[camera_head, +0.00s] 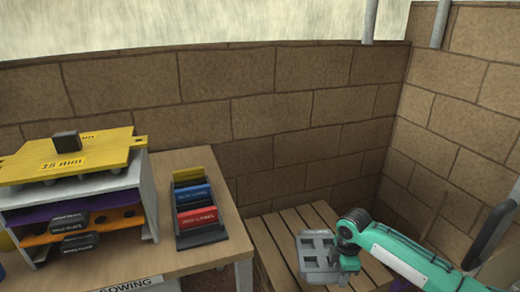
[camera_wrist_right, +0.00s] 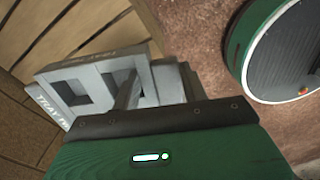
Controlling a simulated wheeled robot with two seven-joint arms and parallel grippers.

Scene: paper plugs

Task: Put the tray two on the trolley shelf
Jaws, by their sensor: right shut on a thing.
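A grey tray (camera_head: 316,258) with square holes is held in my right gripper (camera_head: 338,258), at the lower middle of the head view. In the right wrist view the tray (camera_wrist_right: 72,86) sits between the fingers, and raised letters on its side begin with "TRAY"; the rest is hard to read. The tray is over or beside a slatted wooden surface (camera_head: 275,232); I cannot tell whether it touches it. No label shows whether this surface is the trolley shelf. My left gripper is out of view.
A wooden table (camera_head: 191,163) at the left bears a rack (camera_head: 148,205) with a yellow plate (camera_head: 105,150) on top, and a holder with yellow, blue and red labelled cards (camera_head: 197,217). Brick walls close the back and right. A round green-rimmed thing (camera_wrist_right: 236,48) stands near the right wrist.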

